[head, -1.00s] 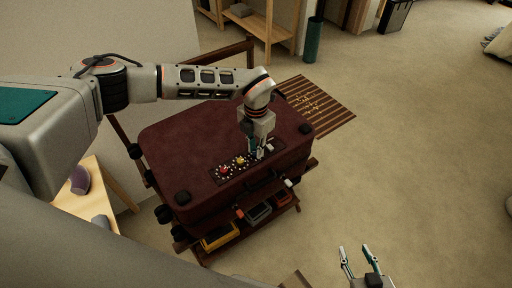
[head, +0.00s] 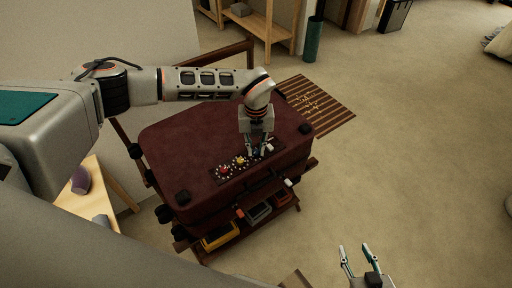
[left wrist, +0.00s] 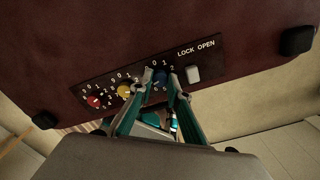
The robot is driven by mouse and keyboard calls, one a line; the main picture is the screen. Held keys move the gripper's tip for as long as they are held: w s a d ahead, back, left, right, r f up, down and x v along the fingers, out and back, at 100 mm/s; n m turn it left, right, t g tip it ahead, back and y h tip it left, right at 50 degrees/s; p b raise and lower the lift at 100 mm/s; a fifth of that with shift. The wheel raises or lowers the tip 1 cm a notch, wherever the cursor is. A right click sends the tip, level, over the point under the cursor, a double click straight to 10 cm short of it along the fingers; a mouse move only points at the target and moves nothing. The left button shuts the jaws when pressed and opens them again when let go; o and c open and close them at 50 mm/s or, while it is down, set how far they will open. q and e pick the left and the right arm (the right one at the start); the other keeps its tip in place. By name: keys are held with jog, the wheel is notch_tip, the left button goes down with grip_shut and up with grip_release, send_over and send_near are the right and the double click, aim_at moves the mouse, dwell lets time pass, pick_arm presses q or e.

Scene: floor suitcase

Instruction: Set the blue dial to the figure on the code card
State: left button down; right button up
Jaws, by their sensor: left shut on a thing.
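The maroon suitcase (head: 190,135) lies flat with a dark dial panel near its front edge. In the left wrist view a red dial (left wrist: 94,102), a yellow dial (left wrist: 125,91) and the blue dial (left wrist: 160,79) sit in a row with white figures around them. A white slider (left wrist: 193,74) beside them is under the words LOCK OPEN. My left gripper (head: 257,154) points down, its fingers shut on the sides of the blue dial; they hide some of its figures. My right gripper (head: 354,249) is open and empty, low in the head view. I cannot make out the code card.
The suitcase rests on a wooden rack with yellow, grey and red-orange items on its lower shelf (head: 222,236). A striped mat (head: 318,105) lies behind it. A small wooden table (head: 88,198) stands at left. Floor to the right is clear.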

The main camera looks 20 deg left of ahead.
aim_at(256, 151)
pick_arm(q)
jog(key=shift+w+n, duration=0.1)
jog(key=shift+n, duration=0.4)
jog(key=c, duration=1.9)
grip_release()
notch_tip(256, 151, up, 12)
